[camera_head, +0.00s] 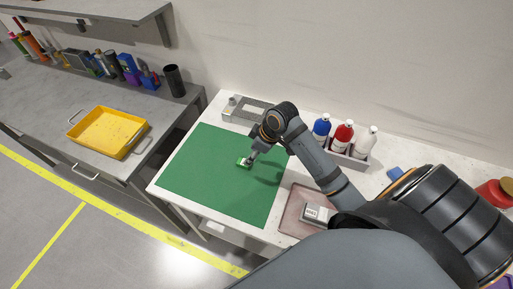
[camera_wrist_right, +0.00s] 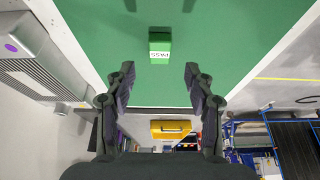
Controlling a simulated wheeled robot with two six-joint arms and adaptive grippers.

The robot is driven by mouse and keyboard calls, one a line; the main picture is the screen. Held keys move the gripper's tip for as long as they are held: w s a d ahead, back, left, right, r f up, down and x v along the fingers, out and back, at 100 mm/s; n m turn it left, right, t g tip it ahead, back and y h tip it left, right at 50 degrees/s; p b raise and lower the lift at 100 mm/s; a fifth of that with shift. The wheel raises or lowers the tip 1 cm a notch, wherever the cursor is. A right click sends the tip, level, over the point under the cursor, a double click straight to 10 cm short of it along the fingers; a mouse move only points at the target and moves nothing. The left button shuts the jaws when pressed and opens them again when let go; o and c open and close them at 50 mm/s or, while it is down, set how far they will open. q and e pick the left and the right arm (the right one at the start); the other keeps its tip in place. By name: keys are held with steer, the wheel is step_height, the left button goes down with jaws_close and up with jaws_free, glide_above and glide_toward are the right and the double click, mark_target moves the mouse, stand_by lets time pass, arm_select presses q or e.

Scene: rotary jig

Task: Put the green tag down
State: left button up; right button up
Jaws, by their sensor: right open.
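The green tag (camera_head: 243,162) is a small green block with a white printed label, on the green mat (camera_head: 195,160). In the right wrist view the tag (camera_wrist_right: 160,46) lies just beyond the fingertips, centred between them and touching neither. My right gripper (camera_head: 250,159) is low over the mat beside the tag. In its wrist view my right gripper (camera_wrist_right: 159,70) is open and empty, with a clear gap on both sides. My left gripper is not in view.
A grey fixture (camera_head: 250,110) stands behind the mat. A caddy (camera_head: 345,154) with blue, red and white bottles is at the back right. A pinkish tray (camera_head: 292,213) holding a grey labelled block (camera_head: 316,213) lies right of the mat. The mat's left half is clear.

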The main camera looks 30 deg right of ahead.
steer(key=v, duration=0.5)
steer(key=shift+r, duration=0.2)
